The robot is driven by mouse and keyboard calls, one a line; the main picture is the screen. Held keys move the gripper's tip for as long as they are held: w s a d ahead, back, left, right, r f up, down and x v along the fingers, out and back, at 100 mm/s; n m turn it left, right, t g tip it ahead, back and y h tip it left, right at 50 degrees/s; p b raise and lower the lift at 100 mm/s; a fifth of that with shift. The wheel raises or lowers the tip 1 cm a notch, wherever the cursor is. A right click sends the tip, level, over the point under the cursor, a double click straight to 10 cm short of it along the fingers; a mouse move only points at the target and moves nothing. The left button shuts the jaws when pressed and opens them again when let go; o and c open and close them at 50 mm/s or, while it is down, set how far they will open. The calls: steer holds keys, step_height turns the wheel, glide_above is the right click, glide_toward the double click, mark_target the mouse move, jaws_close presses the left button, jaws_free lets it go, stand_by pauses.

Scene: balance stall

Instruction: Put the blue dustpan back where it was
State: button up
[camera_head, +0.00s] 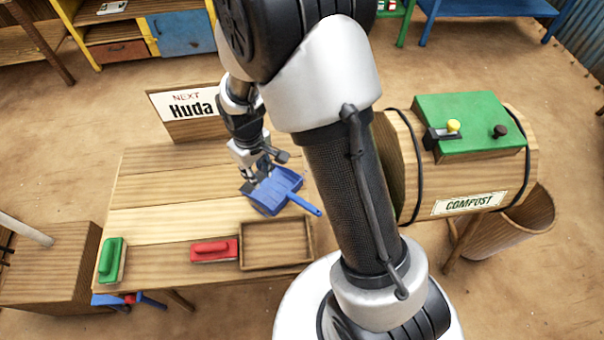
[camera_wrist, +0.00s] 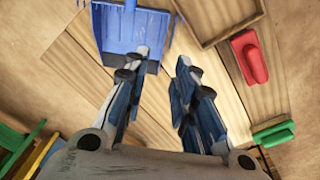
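The blue dustpan (camera_head: 274,190) is at the right end of the wooden table (camera_head: 150,190), behind the tray, its handle pointing to the front right. In the wrist view its pan (camera_wrist: 125,28) shows at the top left; most of the handle is out of frame. My gripper (camera_head: 262,180) is just above the pan's back left part. In the wrist view my gripper's fingers (camera_wrist: 163,62) are apart, with bare tabletop between them. The left fingertip overlaps the pan's edge in the picture; I cannot tell whether it touches.
A shallow wooden tray (camera_head: 275,264) is at the table's front right. A red-handled brush (camera_head: 214,250) lies left of it, and a green-handled one (camera_head: 111,258) is farther left. A "Huda" sign (camera_head: 190,108) stands behind. A compost barrel (camera_head: 460,180) is right of my arm.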

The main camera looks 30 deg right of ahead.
step_height(320, 180, up, 10)
steer(key=s+d+m+t, duration=0.1)
steer(key=s+d, duration=0.1)
steer(key=s, duration=0.1)
steer(key=s+d+r+m+t, duration=0.2)
steer(key=s+r+m+t, duration=0.1)
steer(key=s+r, duration=1.2)
steer(key=s, duration=0.3)
steer(key=shift+d+m, duration=0.25)
steer(key=shift+m, duration=0.05)
